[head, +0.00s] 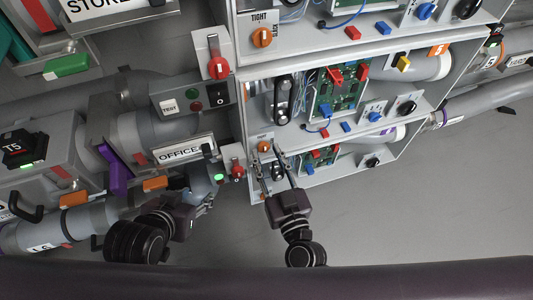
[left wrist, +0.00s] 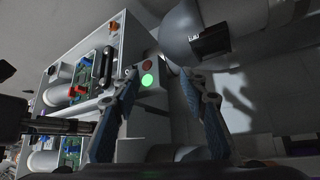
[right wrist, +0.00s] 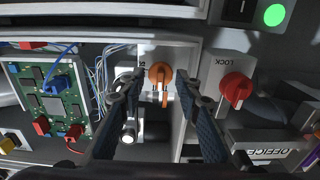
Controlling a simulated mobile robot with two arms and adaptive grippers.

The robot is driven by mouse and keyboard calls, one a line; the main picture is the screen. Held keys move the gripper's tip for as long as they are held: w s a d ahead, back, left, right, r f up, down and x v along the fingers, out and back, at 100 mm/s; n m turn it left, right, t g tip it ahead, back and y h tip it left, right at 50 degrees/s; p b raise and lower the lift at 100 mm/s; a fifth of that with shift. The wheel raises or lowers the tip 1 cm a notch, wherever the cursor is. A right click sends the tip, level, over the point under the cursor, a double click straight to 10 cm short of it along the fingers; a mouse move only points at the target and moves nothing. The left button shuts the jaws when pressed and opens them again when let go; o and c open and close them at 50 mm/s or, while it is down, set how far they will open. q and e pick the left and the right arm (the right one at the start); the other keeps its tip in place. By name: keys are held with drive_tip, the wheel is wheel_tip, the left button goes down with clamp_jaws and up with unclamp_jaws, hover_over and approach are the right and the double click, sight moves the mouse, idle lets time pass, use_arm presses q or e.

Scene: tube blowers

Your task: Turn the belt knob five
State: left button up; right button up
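An orange knob (head: 264,147) sits on the end panel of the lowest open grey box in the head view. In the right wrist view the same orange knob (right wrist: 160,73) is near the middle, its grip roughly upright in the picture. A label beside it is partly hidden. My right gripper (right wrist: 158,84) is open, with one finger on each side of the knob; I cannot tell whether they touch it. My right gripper (head: 267,155) also reaches the knob in the head view. My left gripper (left wrist: 158,75) is open and empty, left of the boxes.
A red lock knob (right wrist: 236,88) is close to the right finger. Another orange knob (head: 262,37), labelled TIGHT and SLACK, is on the top box. A green light (left wrist: 147,80) shows between my left fingers. Pipes crowd the left; the floor (head: 440,200) at right is clear.

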drive_tip(key=shift+w+a, duration=0.15)
drive_tip(key=shift+w, duration=0.3)
use_arm(q)
drive_tip(key=shift+w+d+r, duration=0.15)
drive_tip(key=shift+w+r, duration=0.1)
drive_tip(key=shift+w, duration=0.1)
use_arm(e)
drive_tip(key=shift+c, duration=0.4)
